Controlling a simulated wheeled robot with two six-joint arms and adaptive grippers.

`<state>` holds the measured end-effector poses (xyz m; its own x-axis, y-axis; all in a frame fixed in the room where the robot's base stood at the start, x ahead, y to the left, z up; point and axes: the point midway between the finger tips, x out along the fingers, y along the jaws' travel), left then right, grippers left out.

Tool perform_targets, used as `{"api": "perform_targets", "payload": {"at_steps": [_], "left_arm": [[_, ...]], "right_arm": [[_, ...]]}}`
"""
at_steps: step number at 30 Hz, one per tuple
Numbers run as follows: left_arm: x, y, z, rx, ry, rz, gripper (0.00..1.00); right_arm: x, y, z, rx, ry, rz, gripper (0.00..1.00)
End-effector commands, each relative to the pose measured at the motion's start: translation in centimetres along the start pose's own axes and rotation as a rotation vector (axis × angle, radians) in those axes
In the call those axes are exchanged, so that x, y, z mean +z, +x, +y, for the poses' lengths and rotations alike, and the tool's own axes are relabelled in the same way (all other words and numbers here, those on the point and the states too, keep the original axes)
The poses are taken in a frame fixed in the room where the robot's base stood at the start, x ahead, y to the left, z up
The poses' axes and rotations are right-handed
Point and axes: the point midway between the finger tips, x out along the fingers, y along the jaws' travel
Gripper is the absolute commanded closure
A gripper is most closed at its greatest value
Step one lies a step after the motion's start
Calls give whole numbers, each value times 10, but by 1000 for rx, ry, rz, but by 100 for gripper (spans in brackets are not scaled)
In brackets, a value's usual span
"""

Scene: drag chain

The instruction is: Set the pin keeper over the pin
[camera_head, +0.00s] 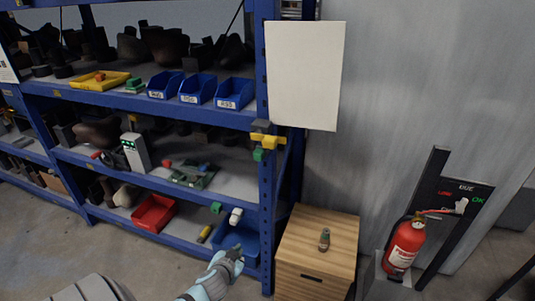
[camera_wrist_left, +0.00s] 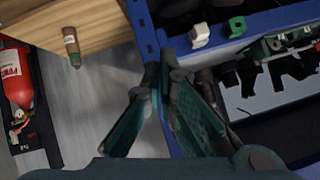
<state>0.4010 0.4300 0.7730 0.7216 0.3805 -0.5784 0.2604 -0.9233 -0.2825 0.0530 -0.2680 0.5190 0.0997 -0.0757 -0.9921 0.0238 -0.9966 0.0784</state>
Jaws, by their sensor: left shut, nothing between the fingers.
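I cannot tell for sure which small part is the pin keeper or the pin. A white piece (camera_head: 236,216) and a green piece (camera_head: 216,208) sit on the lower shelf's front edge. In the left wrist view the white piece (camera_wrist_left: 200,36) and green piece (camera_wrist_left: 236,26) are above and right of my fingers. A red fire extinguisher (camera_head: 404,244) stands at the right; its pin is too small to make out. My left gripper (camera_head: 232,254) is in front of the lower shelf by the blue post. Its fingers (camera_wrist_left: 158,80) are shut and empty. My right gripper is not in view.
A wooden cabinet (camera_head: 299,277) with a small brown bottle (camera_head: 324,239) stands right of the blue post (camera_head: 267,190). A blue bin (camera_head: 242,240) is just behind my left gripper. A red bin (camera_head: 154,213) lies left.

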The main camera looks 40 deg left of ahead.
Motion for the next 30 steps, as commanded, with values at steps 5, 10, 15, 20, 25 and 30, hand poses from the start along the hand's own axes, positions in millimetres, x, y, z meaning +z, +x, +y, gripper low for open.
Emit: {"api": "perform_targets", "payload": {"at_steps": [5, 10, 15, 20, 25, 30], "left_arm": [[-194, -59, -34, -73, -153, 484, 100], [-294, -162, -47, -43, -301, 838, 100], [-321, -207, -51, -9, -365, 963, 100], [-322, -210, -51, -7, -369, 967, 100], [-323, -208, -51, -7, -369, 965, 100], [-337, -200, -55, -8, -370, 966, 100]], "right_arm": [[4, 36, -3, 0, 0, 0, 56], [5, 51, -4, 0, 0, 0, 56], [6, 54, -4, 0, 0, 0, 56], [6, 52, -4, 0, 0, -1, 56], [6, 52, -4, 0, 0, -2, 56], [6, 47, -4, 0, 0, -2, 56]]}}
